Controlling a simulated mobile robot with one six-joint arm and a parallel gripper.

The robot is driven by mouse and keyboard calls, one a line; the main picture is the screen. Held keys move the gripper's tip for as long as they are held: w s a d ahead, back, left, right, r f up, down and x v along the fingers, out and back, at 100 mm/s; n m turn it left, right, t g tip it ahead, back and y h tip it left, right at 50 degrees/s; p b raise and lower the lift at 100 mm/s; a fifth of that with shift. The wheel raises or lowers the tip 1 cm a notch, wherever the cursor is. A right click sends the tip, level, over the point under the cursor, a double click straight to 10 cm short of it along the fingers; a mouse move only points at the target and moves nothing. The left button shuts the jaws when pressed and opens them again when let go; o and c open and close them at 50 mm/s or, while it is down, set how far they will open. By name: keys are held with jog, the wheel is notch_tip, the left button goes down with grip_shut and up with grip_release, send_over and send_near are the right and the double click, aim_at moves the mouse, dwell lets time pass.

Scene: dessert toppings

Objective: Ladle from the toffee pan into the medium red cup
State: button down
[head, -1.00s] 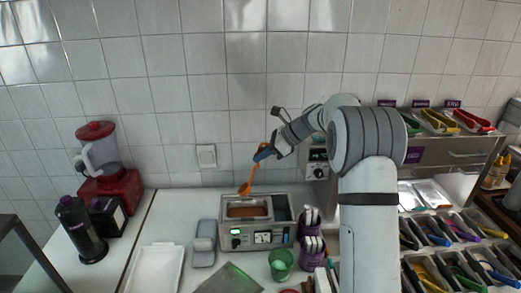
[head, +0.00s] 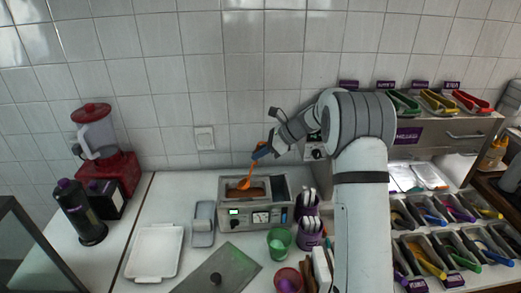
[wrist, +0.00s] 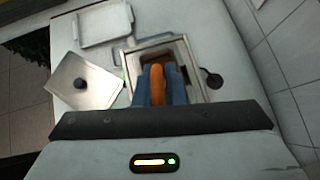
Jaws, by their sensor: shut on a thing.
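My gripper (head: 262,152) is shut on the handle of an orange ladle (head: 252,171). The handle also shows between the blue fingers in the wrist view (wrist: 157,84). The ladle slants down and left, and its bowl is at the left part of the toffee pan (head: 259,193), the brown-filled left well of a steel warmer (head: 262,216). I cannot tell how deep the bowl sits in the toffee. The ladle bowl is hidden in the wrist view.
A green cup (head: 279,241) stands between the warmer and the red cup. A steel lid (head: 232,263) lies front left of them, and a white tray (head: 154,252) is farther left. Purple holders (head: 310,238) stand right of the warmer, near my arm.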

aim_at(252, 167)
jog(key=shift+w+a+f+b, duration=0.1)
jog(key=shift+a+f+b, duration=0.3)
jog(key=shift+f+b, duration=0.45)
jog(key=shift+w+a+f+b, duration=0.1)
jog(key=shift+a+f+b, duration=0.35)
jog(key=shift+f, duration=0.65)
jog(key=shift+a+f+b, duration=0.3)
jog(key=shift+f+b, duration=0.5)
jog(key=shift+f, duration=0.2)
jog(key=shift+a+f, duration=0.15)
jog(key=shift+f, duration=0.05)
jog(key=shift+f+b, duration=0.25)
jog(key=shift+b, duration=0.35)
jog(key=d+f+y+b, duration=0.1)
jog(key=y+b, duration=0.1)
jog(key=b, duration=0.1)
jog(key=d+f+y+b, duration=0.1)
jog(key=d+f+b, duration=0.1)
jog(key=b, duration=0.1)
jog(key=s+d+f+t+y+b, duration=0.1)
jog(key=d+f+y+b, duration=0.1)
jog(key=b, duration=0.1)
jog(key=shift+d+y, duration=0.2)
jog(key=shift+y, duration=0.1)
jog(key=shift+s+d+f+y+b, duration=0.1)
jog(key=shift+d+f+y+b, duration=0.35)
jog(key=shift+b, duration=0.35)
